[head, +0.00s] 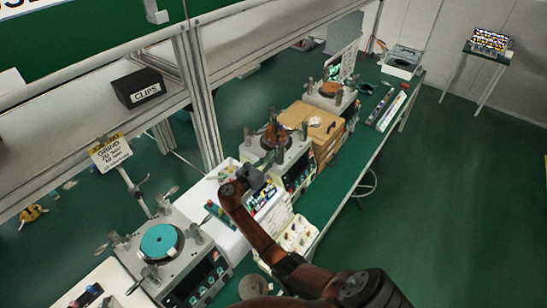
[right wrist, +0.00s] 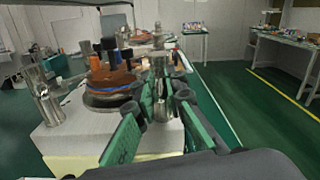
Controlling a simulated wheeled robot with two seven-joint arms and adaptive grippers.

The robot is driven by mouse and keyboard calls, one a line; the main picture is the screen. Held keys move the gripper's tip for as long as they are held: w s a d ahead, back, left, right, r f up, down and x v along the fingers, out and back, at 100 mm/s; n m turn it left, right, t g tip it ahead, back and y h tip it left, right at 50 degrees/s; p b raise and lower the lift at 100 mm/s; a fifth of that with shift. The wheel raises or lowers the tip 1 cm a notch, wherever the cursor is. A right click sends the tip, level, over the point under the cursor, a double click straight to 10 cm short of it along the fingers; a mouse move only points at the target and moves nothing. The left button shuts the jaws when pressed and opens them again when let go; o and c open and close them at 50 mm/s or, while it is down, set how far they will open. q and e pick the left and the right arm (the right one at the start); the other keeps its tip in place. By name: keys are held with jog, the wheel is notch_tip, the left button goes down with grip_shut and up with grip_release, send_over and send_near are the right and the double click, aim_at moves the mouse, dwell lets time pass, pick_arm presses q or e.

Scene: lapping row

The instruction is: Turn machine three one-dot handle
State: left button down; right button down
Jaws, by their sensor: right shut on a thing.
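Three lapping machines stand in a row along the bench in the head view: a near one with a teal plate (head: 162,243), a middle one with an orange-brown plate (head: 273,135) and a far one (head: 330,92). My right arm reaches to the middle machine, and my right gripper (head: 270,158) is at its near front corner. In the right wrist view the green-padded fingers (right wrist: 165,98) are shut on an upright metal handle (right wrist: 158,62) beside the orange-brown plate (right wrist: 108,80). Its lower part is hidden by the fingers, and I cannot make out dot marks. My left gripper is out of view.
A cardboard box (head: 312,122) stands between the middle and far machines. A white tray of small parts (head: 299,235) lies near the bench front. A black CLIPS box (head: 138,88) sits on the shelf. The green floor to the right is clear.

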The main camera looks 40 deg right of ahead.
jog(key=c, duration=2)
grip_release()
jog(key=shift+o, duration=0.2)
notch_tip(320, 180, up, 10)
jog(key=shift+f, duration=0.1)
